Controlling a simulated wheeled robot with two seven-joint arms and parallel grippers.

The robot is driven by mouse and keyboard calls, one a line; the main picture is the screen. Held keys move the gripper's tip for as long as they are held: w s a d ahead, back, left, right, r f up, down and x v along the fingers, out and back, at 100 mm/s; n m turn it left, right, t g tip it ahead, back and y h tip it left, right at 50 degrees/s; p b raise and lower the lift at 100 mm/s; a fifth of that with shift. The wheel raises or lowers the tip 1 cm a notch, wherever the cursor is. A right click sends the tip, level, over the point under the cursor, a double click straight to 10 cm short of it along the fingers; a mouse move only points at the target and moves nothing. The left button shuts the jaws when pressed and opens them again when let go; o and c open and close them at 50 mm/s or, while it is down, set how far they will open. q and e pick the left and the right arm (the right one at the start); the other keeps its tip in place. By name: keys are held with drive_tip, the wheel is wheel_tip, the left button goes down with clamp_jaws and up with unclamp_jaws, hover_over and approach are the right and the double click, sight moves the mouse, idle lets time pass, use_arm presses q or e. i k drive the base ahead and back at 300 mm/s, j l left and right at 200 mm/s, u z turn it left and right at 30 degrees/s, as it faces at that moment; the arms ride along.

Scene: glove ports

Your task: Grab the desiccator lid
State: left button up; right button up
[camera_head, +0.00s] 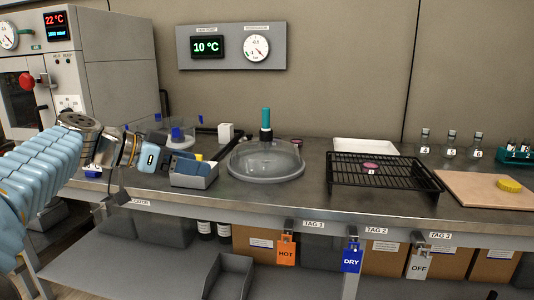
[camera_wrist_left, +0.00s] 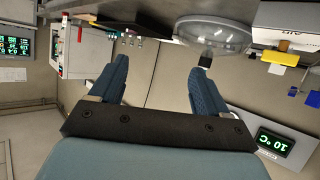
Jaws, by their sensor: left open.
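The desiccator lid (camera_head: 265,163) is a clear glass dome with a tall teal-topped knob (camera_head: 265,120), upright on the bench near the middle of the head view. In the left wrist view the lid (camera_wrist_left: 213,32) is at the top, with its knob partly behind a fingertip. My left gripper (camera_head: 186,152) is to the left of the lid, apart from it, with blue fingers. In the left wrist view the left gripper (camera_wrist_left: 158,72) is open, with nothing between its fingers. My right gripper is not in view.
A black wire rack (camera_head: 400,180) stands right of the lid, with a white tray (camera_head: 365,146) behind. An oven (camera_head: 75,70) stands at left. Bench shows clear between lid and rack.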

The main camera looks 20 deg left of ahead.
sight(266, 157)
drive_tip(key=i+j, duration=0.15)
drive_tip(key=i, duration=0.3)
drive_tip(key=i+j, duration=0.15)
drive_tip(key=i, duration=0.3)
